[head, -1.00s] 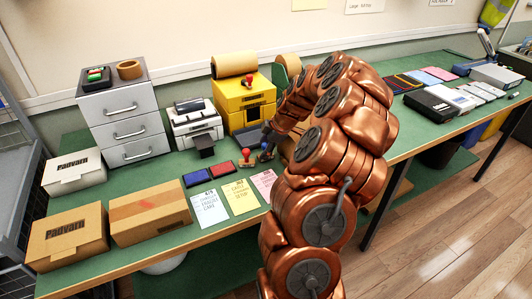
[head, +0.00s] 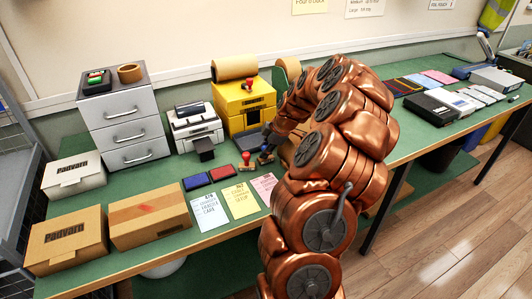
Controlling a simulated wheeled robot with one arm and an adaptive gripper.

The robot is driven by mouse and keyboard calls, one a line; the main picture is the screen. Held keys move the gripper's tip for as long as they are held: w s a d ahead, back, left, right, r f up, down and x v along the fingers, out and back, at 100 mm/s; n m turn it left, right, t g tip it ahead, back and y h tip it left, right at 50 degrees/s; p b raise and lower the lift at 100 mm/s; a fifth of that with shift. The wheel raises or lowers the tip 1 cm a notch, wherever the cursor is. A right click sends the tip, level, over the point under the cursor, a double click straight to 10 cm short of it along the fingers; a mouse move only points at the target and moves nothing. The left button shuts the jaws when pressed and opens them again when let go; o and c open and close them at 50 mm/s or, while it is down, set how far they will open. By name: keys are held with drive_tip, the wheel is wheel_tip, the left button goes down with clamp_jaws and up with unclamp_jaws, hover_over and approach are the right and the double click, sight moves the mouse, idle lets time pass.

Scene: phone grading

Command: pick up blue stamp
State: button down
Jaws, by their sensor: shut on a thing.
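The blue stamp (head: 264,157) shows as a small blue handle and base at the end of my copper-coloured arm, on or just above the green table (head: 160,172). My gripper (head: 267,148) is shut on it, though the fingers are small and partly hidden by the arm. A red-handled stamp (head: 246,158) stands upright just left of my gripper. Whether the blue stamp touches the table cannot be told.
A blue ink pad (head: 195,181) and a red ink pad (head: 222,172) lie left of the stamps. Paper cards (head: 240,199) lie in front. A yellow box (head: 243,98) and a label printer (head: 196,125) stand behind. Cardboard boxes (head: 150,216) are at the left.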

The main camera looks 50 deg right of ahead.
sight(265, 146)
wheel_tip(265, 146, up, 10)
drive_tip(key=shift+f+b, duration=0.25)
drive_tip(key=shift+b, duration=0.95)
